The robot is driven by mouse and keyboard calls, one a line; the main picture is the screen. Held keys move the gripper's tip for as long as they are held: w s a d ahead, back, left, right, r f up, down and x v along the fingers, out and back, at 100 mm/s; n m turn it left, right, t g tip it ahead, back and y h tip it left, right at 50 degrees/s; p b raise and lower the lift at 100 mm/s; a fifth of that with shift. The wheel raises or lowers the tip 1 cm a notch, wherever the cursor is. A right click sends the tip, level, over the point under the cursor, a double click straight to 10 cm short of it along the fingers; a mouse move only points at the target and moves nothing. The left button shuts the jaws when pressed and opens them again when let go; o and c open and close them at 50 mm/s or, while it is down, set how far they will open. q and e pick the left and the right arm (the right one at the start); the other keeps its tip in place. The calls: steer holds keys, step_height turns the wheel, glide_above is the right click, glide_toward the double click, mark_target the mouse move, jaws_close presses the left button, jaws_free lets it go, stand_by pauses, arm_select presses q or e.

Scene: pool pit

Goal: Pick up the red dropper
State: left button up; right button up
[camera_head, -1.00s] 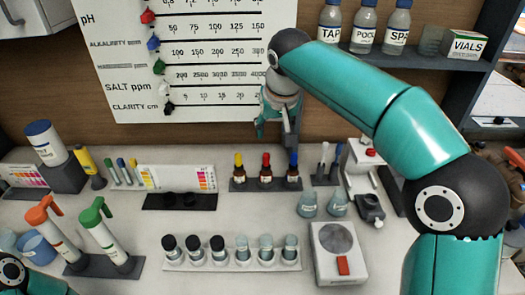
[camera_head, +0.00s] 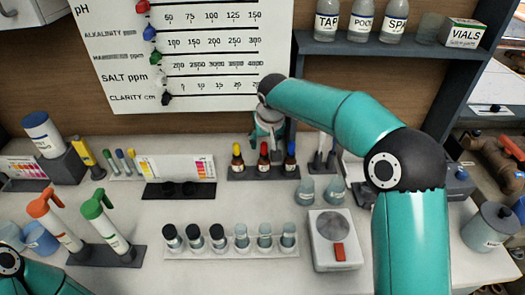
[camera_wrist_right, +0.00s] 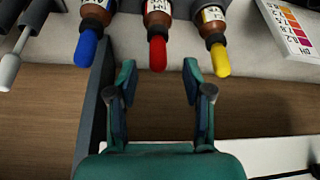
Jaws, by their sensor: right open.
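The red dropper (camera_head: 264,149) is the cap of a small brown bottle. It stands upright in a dark rack (camera_head: 250,174) between a yellow dropper (camera_head: 236,150) and a blue dropper (camera_head: 291,148). In the right wrist view the red dropper (camera_wrist_right: 157,52) lies just beyond the gap between my fingertips. My right gripper (camera_wrist_right: 158,75) is open and empty, apart from the red dropper. In the head view my right gripper (camera_head: 267,138) hangs right behind and above the rack, partly hidden by its wrist. Only part of my left arm shows at the lower left; its gripper is out of view.
A vial rack (camera_head: 215,254) and a white scale (camera_head: 336,262) stand in front. Glass flasks (camera_head: 306,191) sit right of the dropper rack, with upright tools (camera_head: 322,150) close by. A marked board (camera_head: 190,50) hangs behind. Bare bench lies before the dropper rack.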

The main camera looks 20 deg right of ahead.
mark_target(264, 144)
steer(key=shift+p+x, duration=0.45)
steer(key=shift+x, duration=1.55)
steer(key=shift+d+r, duration=0.1)
steer(key=shift+d, duration=0.05)
steer(key=c, duration=0.7)
